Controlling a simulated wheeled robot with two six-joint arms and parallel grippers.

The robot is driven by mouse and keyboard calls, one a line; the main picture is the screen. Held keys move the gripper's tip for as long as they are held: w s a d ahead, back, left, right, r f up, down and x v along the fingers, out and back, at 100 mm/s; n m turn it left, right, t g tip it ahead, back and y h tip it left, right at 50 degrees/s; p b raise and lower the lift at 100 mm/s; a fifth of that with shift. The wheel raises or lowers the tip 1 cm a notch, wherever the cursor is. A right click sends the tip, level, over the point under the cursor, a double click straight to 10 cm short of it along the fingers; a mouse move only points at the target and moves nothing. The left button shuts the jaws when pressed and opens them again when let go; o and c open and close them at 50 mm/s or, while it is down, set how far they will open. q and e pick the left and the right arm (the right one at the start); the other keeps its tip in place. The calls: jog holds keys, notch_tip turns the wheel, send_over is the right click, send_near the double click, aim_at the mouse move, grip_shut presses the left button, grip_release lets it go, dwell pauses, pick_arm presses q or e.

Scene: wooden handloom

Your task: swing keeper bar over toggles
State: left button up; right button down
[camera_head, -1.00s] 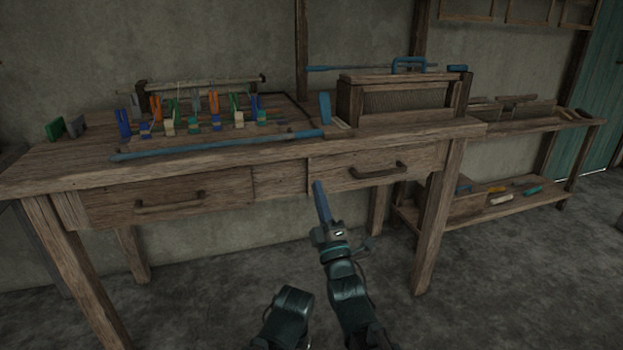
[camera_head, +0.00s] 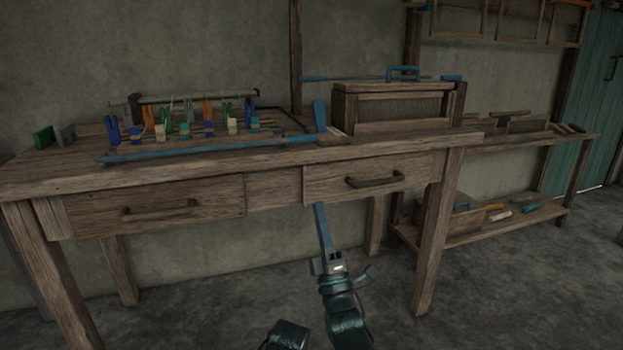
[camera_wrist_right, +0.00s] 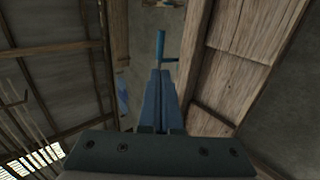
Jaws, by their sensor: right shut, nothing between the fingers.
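A long blue bar (camera_head: 210,151), which I take as the keeper bar, lies along the front of the bench top. An upright blue piece (camera_head: 319,116) stands by its right end. Behind the bar is a row of small coloured clips and blocks (camera_head: 185,130); I cannot tell which parts are the toggles. My right gripper (camera_head: 318,207) is below the bench top, in front of the right drawer, apart from the bar. Its blue fingers are shut and empty. In the right wrist view the fingers (camera_wrist_right: 160,85) point towards a thin blue rod (camera_wrist_right: 160,45). My left gripper is not in view.
The wooden bench (camera_head: 60,170) has two drawers; the right one has a dark handle (camera_head: 375,180). A wooden frame (camera_head: 400,108) with a blue handle on top stands at the bench's right. A lower side shelf (camera_head: 545,140) is further right. The floor in front is clear.

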jog(key=shift+p+x, duration=5.1)
jog(key=shift+x, duration=1.8)
jog(key=shift+w, duration=0.1)
